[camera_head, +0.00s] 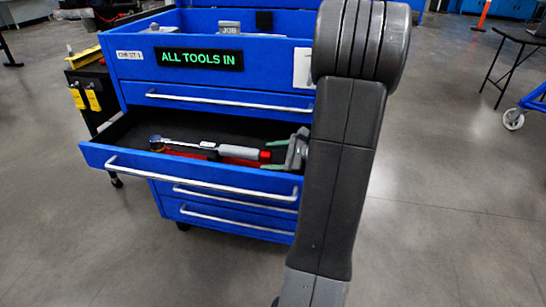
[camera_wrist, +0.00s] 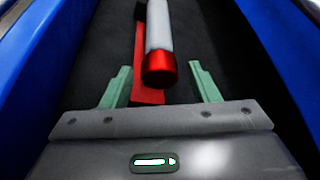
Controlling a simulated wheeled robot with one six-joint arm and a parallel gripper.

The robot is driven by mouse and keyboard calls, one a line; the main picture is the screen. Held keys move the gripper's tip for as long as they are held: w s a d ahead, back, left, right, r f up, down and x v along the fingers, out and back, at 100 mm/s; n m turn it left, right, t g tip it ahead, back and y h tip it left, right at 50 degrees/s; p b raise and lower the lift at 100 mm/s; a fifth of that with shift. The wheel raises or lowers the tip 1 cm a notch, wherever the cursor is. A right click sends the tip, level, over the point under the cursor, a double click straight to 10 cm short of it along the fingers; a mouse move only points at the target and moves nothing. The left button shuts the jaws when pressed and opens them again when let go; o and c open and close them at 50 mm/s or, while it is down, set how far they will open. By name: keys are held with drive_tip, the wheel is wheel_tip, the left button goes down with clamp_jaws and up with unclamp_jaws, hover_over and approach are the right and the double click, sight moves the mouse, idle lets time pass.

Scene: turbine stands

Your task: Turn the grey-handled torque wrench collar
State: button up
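The torque wrench (camera_head: 215,149) lies in the open drawer of the blue tool chest, with its ratchet head to the left. Its grey handle ends in a red collar (camera_head: 265,156) on the right. In the wrist view the grey handle (camera_wrist: 158,28) runs away from me and the red collar (camera_wrist: 159,70) faces me. My gripper (camera_wrist: 160,85) is open, its two green fingers apart on either side of the collar's near end. In the head view my gripper (camera_head: 281,145) is at the drawer's right end, partly behind my arm.
The open drawer (camera_head: 190,172) has a dark liner with a red strip (camera_wrist: 148,96) beside the wrench. Blue drawer walls (camera_wrist: 285,50) rise on both sides. The chest (camera_head: 130,70) shows an "ALL TOOLS IN" sign (camera_head: 199,59).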

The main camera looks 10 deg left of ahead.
drive_tip(key=p+v, duration=0.3)
drive_tip(key=v, duration=1)
drive_tip(key=shift+d+r, duration=0.1)
drive_tip(key=shift+d, duration=0.3)
drive_tip(key=shift+w+r+p, duration=0.1)
drive_tip(key=shift+r+p, duration=0.2)
drive_tip(key=shift+p, duration=0.35)
drive_tip(key=w+a+f+m+g+p, duration=0.1)
drive_tip(key=a+p, duration=0.1)
drive_tip(key=a, duration=0.2)
drive_tip(key=a+f+m+g+p, duration=0.1)
drive_tip(key=a+f+p, duration=0.1)
drive_tip(key=a, duration=0.2)
drive_tip(key=w+a+f+m+g+p, duration=0.1)
drive_tip(key=a+m, duration=0.1)
drive_tip(key=a, duration=0.2)
drive_tip(key=shift+w+a+f+p, duration=0.35)
drive_tip(key=shift+a+f+p, duration=0.05)
drive_tip(key=shift+c, duration=0.2)
